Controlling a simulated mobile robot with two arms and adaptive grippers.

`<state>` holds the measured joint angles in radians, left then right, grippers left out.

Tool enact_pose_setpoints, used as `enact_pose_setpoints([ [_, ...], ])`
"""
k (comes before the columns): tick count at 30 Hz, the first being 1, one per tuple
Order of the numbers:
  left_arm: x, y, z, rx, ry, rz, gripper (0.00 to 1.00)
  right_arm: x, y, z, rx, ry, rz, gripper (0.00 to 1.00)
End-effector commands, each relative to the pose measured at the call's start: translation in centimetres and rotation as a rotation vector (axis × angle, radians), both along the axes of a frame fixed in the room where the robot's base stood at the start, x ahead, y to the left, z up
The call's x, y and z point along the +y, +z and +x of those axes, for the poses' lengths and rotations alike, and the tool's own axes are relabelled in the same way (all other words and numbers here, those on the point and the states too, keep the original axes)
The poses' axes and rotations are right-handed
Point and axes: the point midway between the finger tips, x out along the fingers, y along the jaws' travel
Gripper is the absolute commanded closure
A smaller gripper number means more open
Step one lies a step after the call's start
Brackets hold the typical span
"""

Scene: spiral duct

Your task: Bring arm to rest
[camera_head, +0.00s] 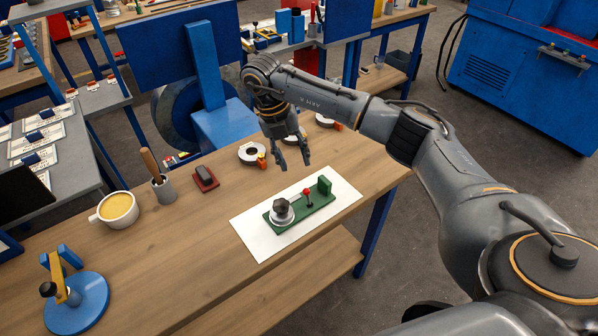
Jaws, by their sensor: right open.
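My right arm (410,135) comes in from the right and reaches over the wooden table (180,245). Its right gripper (294,166) points down, with its fingers apart and nothing between them. It hangs above the far part of the table, behind a green fixture (318,208) with a red-topped lever and a dark knob on a round metal base. The fixture rests on a white sheet (258,238). Whether the fingertips touch the tabletop is hard to tell. My left gripper does not show.
A cup (117,210), a grey holder with a wooden-handled tool (162,187), a red block (205,179) and a white ring (252,153) stand on the table. A blue round-based stand (78,303) is at front left. A blue machine (203,95) stands behind the table.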

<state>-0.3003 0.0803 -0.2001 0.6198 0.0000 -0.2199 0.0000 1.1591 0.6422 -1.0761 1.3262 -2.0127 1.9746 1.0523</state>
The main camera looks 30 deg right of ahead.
Motion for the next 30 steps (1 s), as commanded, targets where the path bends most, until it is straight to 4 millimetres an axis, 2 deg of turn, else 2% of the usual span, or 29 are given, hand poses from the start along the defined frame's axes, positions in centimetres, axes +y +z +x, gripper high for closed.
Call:
enact_pose_setpoints([
  [1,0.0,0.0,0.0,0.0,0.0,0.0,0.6,0.1,0.7,0.2,-0.001,0.0,0.0,0.57],
  [6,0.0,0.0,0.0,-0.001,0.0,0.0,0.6,0.3,1.7,0.3,0.001,0.0,0.0,0.57],
  [23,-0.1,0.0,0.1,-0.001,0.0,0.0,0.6,0.8,1.4,0.3,0.0,0.009,0.014,0.57],
  [26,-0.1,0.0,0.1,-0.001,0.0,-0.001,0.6,3.1,0.1,0.3,-0.014,0.056,0.096,0.57],
  [29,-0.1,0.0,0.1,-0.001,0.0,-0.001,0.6,8.3,-2.1,-0.1,-0.047,0.142,0.277,0.57],
  [30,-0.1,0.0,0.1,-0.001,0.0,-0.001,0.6,11.0,-2.9,-0.4,-0.067,0.18,0.374,0.57],
])
